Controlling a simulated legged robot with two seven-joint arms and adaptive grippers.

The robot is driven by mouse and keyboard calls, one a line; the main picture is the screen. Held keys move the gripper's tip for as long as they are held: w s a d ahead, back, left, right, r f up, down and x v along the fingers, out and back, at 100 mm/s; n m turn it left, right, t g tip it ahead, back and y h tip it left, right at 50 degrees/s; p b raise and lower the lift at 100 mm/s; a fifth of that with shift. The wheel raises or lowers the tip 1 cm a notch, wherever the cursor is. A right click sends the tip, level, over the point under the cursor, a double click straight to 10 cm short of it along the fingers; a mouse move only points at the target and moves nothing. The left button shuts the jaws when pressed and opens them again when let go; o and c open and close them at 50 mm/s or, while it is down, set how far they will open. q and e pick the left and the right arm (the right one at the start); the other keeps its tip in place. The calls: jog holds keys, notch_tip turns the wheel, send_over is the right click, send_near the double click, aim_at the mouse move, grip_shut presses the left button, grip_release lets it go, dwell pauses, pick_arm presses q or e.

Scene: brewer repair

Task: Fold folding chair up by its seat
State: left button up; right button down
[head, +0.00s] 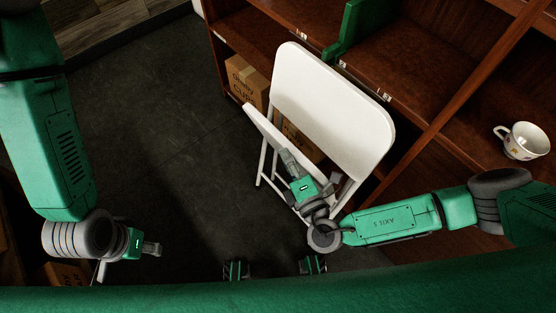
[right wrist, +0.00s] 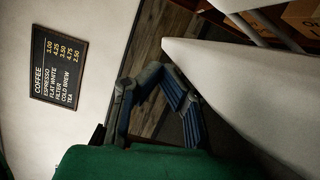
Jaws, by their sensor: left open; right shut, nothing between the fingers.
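The white folding chair (head: 335,110) stands on the floor against the wooden shelves, its backrest leaning. Its seat (head: 262,125) is seen nearly edge-on in the head view, tilted up steeply but at an angle to the backrest. My left gripper (head: 128,260) is open and empty, low at the left, away from the chair.
Cardboard boxes (head: 245,80) stand behind the chair in the wooden shelves (head: 420,75). A white cup (head: 523,141) sits on a shelf at the right. The dark floor (head: 165,130) left of the chair is clear. A coffee menu board (right wrist: 59,73) hangs on a white wall.

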jog(key=w+d+r+m+p, duration=0.2)
jog(key=w+d+m, duration=0.1)
jog(key=w+d, duration=0.4)
jog(key=shift+d+r+g, duration=0.2)
jog(key=shift+d+g, duration=0.2)
jog(key=shift+d, duration=1)
jog(key=v, duration=1.1)
jog(key=shift+s, duration=0.4)
